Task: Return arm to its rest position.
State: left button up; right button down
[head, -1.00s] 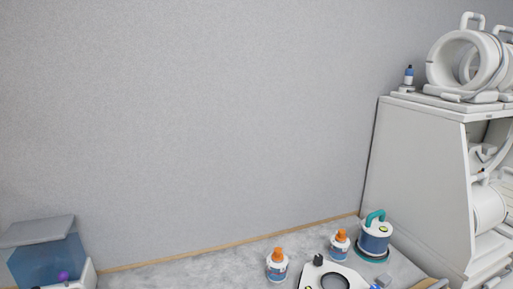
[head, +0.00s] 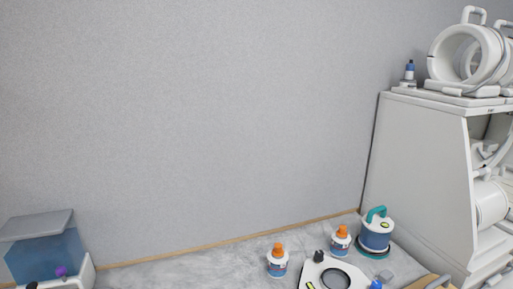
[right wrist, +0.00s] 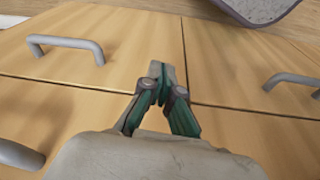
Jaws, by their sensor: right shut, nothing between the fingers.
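My right gripper (right wrist: 162,78) shows in the right wrist view with its green and grey fingers together and nothing between them. It is in front of wooden cabinet fronts (right wrist: 240,60) and apart from their grey handles, as far as I can see. The head view shows neither gripper, and my left gripper is in no view.
In the head view, the counter (head: 190,270) holds two orange-capped bottles (head: 277,262) (head: 340,241), a blue canister with a teal handle (head: 376,235) and a white device with a ring (head: 335,279). A white shelf (head: 420,150) stands right, a blue tank (head: 45,255) left. Grey handles (right wrist: 66,45) jut out from the cabinet.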

jog(key=s+d+f+b, duration=0.1)
jog(key=s+f, duration=0.8)
jog(key=f, duration=0.3)
jog(key=s+d+f+g+b, duration=0.1)
jog(key=s+d+f, duration=0.1)
jog(key=s+f, duration=0.7)
notch_tip(320, 180, down, 4)
jog(key=shift+s+d+r+g, duration=0.15)
jog(key=shift+s+g, duration=0.15)
jog(key=shift+s, duration=0.05)
